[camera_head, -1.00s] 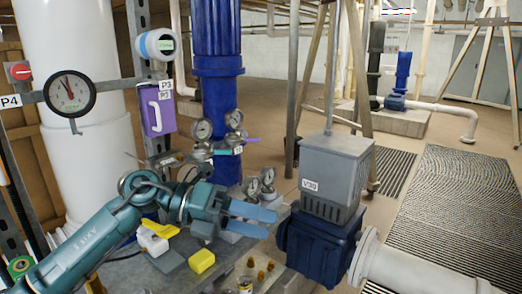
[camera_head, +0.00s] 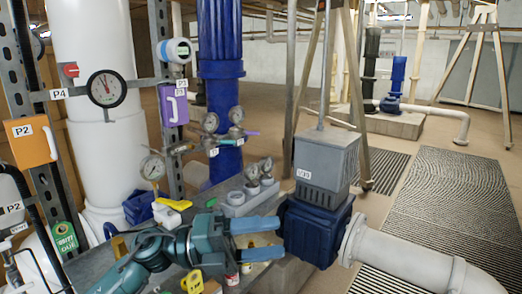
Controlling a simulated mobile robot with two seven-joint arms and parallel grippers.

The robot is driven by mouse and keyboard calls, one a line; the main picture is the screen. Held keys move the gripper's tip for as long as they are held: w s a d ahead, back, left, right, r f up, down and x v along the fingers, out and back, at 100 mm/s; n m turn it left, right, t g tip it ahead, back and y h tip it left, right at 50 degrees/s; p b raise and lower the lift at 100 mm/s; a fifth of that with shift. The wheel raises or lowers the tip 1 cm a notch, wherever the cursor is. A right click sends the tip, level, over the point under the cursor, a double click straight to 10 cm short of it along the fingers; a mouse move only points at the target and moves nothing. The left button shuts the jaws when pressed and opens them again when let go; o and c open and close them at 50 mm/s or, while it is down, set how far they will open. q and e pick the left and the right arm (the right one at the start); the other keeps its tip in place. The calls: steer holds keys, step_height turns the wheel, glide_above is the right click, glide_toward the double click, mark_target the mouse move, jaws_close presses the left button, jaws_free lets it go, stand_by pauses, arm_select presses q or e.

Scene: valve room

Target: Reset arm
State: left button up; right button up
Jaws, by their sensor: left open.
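My left arm comes in from the lower left over the grey bench. My left gripper (camera_head: 255,239) is open and empty, its two blue fingers pointing right, apart from each other. Its fingertips end close in front of the dark blue valve body (camera_head: 312,232) under the grey V-30 box (camera_head: 326,160); I cannot tell if they touch. My right gripper is not in view.
The grey bench (camera_head: 88,268) holds gauges in a grey holder (camera_head: 252,187), a blue bin (camera_head: 139,208) and yellow items (camera_head: 192,282). A white pipe (camera_head: 415,262) runs right from the valve. An orange P2 box (camera_head: 31,141) and purple box (camera_head: 172,104) hang at left.

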arm_select(q)
steer(key=a+f+n+t+y+p, duration=0.1)
steer(key=a+f+n+t+y, duration=0.4)
steer(key=f+n+t, duration=0.65)
steer(key=a+f+n+t+y, duration=0.4)
steer(key=f+n+t+y, duration=0.15)
steer(key=n, duration=1.15)
steer(key=s+a+f+n+g+y, duration=0.3)
steer(key=s+f+n, duration=0.1)
steer(key=s+f, duration=0.4)
steer(key=s+a+f+n+g+y, duration=0.2)
steer(key=s+f+n+g+y, duration=0.1)
steer(key=s+f, duration=0.4)
steer(key=shift+s+a+f+n, duration=0.35)
steer(key=shift+a+f+n, duration=0.1)
steer(key=shift+f, duration=0.4)
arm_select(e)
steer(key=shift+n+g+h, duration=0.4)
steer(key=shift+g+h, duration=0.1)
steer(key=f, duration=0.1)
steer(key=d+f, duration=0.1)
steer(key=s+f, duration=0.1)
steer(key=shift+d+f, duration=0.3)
